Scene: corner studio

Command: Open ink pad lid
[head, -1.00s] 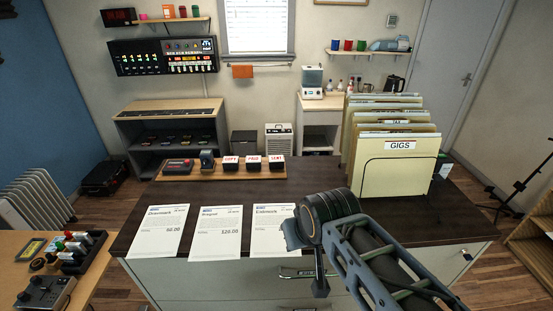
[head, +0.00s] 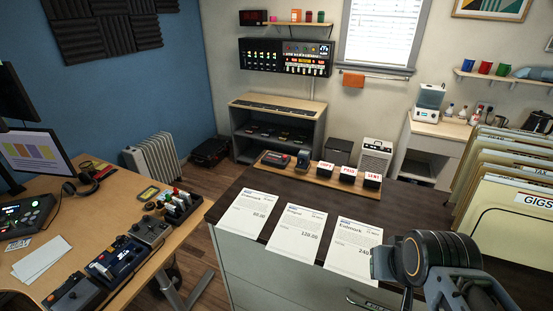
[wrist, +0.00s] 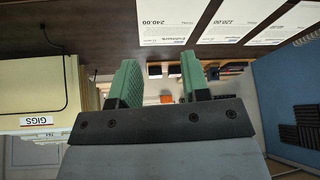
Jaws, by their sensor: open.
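The ink pad (head: 275,158) is a small, flat dark box with a red label. It sits at the left end of a wooden tray (head: 322,174) on the far edge of the dark-topped cabinet. Its lid appears shut, though it is small in the head view. My gripper shows in the wrist view (wrist: 163,80) with its two green fingers apart and nothing between them. In the head view my arm is at the lower right, well away from the ink pad; the fingertips are not clear there. I cannot make out the ink pad in the wrist view.
Three paper sheets (head: 297,232) lie at the cabinet's front. Upright folders (head: 505,215) block the right side. A desk (head: 60,255) with gear stands left.

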